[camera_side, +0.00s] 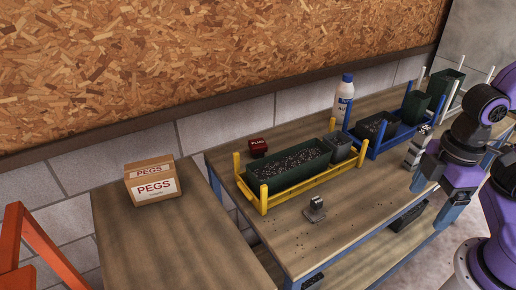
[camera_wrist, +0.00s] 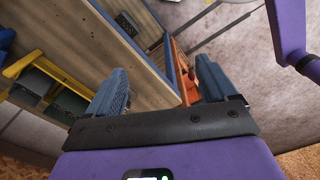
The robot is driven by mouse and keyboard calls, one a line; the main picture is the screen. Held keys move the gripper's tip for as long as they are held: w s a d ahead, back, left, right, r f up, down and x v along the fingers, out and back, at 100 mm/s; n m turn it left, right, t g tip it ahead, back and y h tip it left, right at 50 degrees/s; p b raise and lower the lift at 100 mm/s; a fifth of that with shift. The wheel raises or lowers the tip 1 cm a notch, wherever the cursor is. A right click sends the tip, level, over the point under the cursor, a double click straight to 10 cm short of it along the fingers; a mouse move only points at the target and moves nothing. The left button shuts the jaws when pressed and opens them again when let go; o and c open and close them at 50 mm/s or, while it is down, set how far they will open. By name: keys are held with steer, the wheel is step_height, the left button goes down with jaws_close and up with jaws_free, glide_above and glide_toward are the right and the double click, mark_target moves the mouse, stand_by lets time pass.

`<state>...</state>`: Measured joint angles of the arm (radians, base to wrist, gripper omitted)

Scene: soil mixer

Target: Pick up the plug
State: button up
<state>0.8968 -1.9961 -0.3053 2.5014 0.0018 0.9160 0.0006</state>
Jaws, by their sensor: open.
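A small red box (camera_side: 258,147) with white lettering that seems to read "PLUG" stands on the wooden workbench, behind the left part of the yellow rack. It is not seen in the wrist view. My gripper (camera_side: 440,190) is at the right, above the bench's front edge, well away from the red box. In the wrist view my gripper (camera_wrist: 163,82) has its two blue-grey fingers spread apart with nothing between them.
A yellow rack (camera_side: 264,199) holds dark soil containers. A small grey metal piece (camera_side: 316,208) sits in front of it. A blue rack (camera_side: 372,150), a white bottle (camera_side: 343,98) and dark green pots (camera_side: 443,90) stand farther right. A PEGS carton (camera_side: 152,184) is on the left table.

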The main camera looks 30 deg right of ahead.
step_height(320, 180, up, 5)
steer(key=w+a+r+m+g+y, duration=0.1)
steer(key=w+a+m+g+y, duration=0.15)
steer(key=w+a+m, duration=0.7)
steer(key=w+a+m+y, duration=0.25)
steer(key=w+m, duration=0.35)
steer(key=w, duration=0.3)
steer(key=w+a+m+y, duration=0.1)
steer(key=w+m+y, duration=0.2)
steer(key=w+m, duration=0.55)
steer(key=w+d+f+m+t+y, duration=0.1)
steer(key=w+d+m+t+y, duration=0.25)
steer(key=w, duration=0.65)
steer(key=w+d+m+t+y, duration=0.1)
steer(key=w+d+m+t, duration=0.1)
steer(key=w+d+m, duration=0.6)
steer(key=n, duration=0.2)
glide_toward(253, 149)
steer(key=w+f, duration=0.1)
steer(key=w+a+f, duration=0.1)
steer(key=w, duration=0.1)
steer(key=shift+w+f, duration=0.1)
steer(key=shift+w, duration=0.05)
steer(key=shift+a+f, duration=0.15)
steer(key=shift+f, duration=0.35)
steer(key=shift+x, duration=3.55)
steer(key=shift+c, duration=0.3)
steer(key=c, duration=1)
